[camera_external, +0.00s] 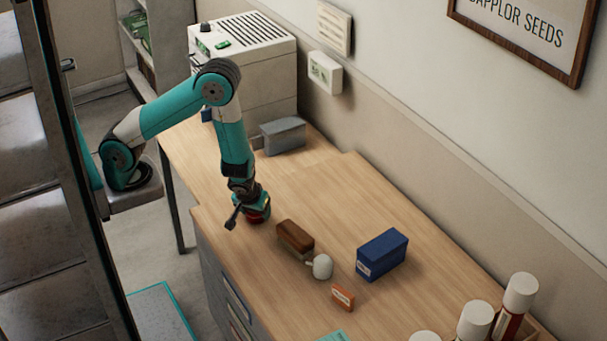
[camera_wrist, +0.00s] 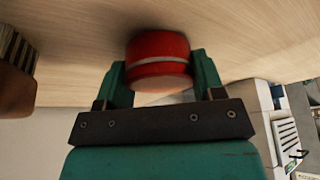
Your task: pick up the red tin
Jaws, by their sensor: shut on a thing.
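The red tin (camera_wrist: 158,50) is round with a pale band around it. In the wrist view it sits between the two fingers of my gripper (camera_wrist: 160,80), which are closed against its sides. In the external view my gripper (camera_external: 254,212) is low at the left part of the wooden worktop, pointing down. Only a little of the red tin (camera_external: 257,217) shows there under the fingers. I cannot tell whether the tin touches the worktop or is just above it.
A brown block (camera_external: 295,238), a white mug (camera_external: 322,266), an orange box (camera_external: 343,296) and a blue box (camera_external: 382,255) stand to the right on the worktop (camera_external: 330,200). A grey box (camera_external: 283,135) is behind, beside a large white machine (camera_external: 255,60). White-capped tubes (camera_external: 512,300) stand front right.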

